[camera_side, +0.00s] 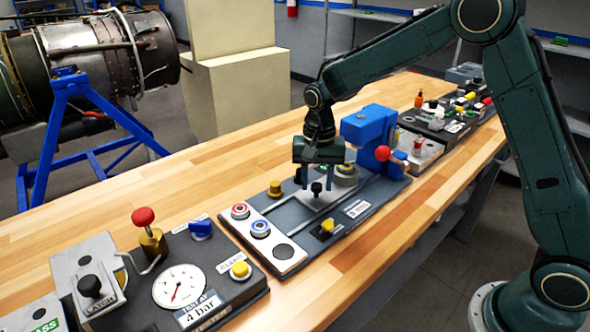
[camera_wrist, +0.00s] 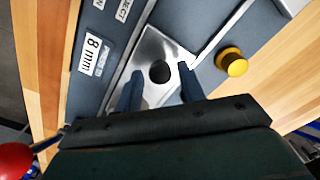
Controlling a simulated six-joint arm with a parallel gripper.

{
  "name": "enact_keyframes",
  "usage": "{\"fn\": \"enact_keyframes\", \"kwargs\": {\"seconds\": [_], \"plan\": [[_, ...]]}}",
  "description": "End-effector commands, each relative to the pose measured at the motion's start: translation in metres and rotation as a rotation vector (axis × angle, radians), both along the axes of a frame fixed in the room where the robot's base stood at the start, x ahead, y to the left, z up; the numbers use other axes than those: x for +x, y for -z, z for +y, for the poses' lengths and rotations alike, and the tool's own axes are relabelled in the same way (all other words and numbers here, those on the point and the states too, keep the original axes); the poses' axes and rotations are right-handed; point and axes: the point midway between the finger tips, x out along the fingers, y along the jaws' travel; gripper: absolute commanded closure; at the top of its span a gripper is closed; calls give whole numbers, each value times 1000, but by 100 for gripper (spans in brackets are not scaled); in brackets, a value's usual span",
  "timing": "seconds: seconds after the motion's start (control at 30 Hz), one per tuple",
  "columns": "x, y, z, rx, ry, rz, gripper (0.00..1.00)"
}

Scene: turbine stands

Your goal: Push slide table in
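The slide table (camera_wrist: 148,48) is a bare metal plate between two rails, with a black knob (camera_wrist: 160,72) standing on it. In the side view the slide table (camera_side: 318,201) and its knob (camera_side: 316,187) sit under my gripper (camera_side: 317,183), on the dark panel in front of the blue press. My gripper points down and is open. In the wrist view its two fingers (camera_wrist: 159,80) stand on either side of the knob with visible gaps, so nothing is gripped. My gripper partly hides the plate.
The blue press (camera_side: 367,135) with a red-ball lever (camera_side: 385,153) stands right behind the slide. A yellow button (camera_wrist: 232,63) and a yellow-black switch (camera_side: 327,229) flank the rails. A gauge panel (camera_side: 222,298) is at the left. Bare wooden bench (camera_side: 190,175) lies behind.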

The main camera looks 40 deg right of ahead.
Motion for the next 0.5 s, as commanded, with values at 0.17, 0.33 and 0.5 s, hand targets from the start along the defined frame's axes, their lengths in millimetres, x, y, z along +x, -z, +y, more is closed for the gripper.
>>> {"fn": "enact_keyframes", "kwargs": {"seconds": [0.17,0.33,0.5], "plan": [[0,0,0,0,0,0,97],[0,0,0,0,0,0,100],[0,0,-13,0,4,0,100]]}}
